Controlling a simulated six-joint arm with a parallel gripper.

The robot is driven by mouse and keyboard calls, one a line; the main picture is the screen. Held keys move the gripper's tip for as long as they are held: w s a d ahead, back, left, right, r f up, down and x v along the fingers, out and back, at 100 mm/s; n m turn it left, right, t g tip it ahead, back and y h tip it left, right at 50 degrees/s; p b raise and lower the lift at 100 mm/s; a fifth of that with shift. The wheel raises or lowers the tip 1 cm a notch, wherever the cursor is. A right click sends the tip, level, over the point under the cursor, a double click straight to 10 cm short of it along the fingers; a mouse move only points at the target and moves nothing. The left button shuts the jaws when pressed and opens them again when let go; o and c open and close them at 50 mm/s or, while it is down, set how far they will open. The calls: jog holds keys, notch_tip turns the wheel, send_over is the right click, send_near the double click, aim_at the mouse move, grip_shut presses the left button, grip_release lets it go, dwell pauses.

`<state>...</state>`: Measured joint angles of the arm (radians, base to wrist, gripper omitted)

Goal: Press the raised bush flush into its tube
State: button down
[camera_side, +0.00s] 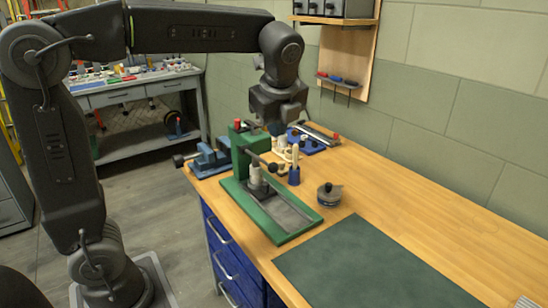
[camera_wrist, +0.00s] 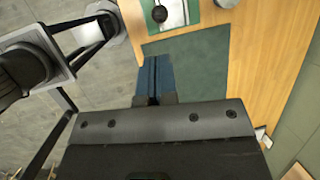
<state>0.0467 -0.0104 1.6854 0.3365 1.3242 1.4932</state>
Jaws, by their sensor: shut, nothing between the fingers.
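A green press (camera_side: 241,152) with a dark lever stands on the bench on a green base plate (camera_side: 287,236) with a grey channel. A pale upright cylinder (camera_side: 256,174), perhaps the tube, stands under the press head. The bush is too small to tell apart from it. In the wrist view my blue shut fingers (camera_wrist: 154,68) show above the dark mat, with the base plate (camera_wrist: 149,25) and a round dark knob (camera_wrist: 160,13) beyond.
A small grey round pot (camera_side: 329,194) stands right of the base plate. A cream peg in a blue holder (camera_side: 294,174), a blue vise (camera_side: 208,160) and a blue tray (camera_side: 308,142) are close to the press. A dark green mat (camera_side: 375,265) lies clear in front.

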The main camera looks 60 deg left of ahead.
aim_at(273, 166)
jog(key=x, duration=1)
jog(key=shift+f, duration=0.1)
jog(key=shift+f, duration=0.75)
jog(key=shift+s, duration=0.1)
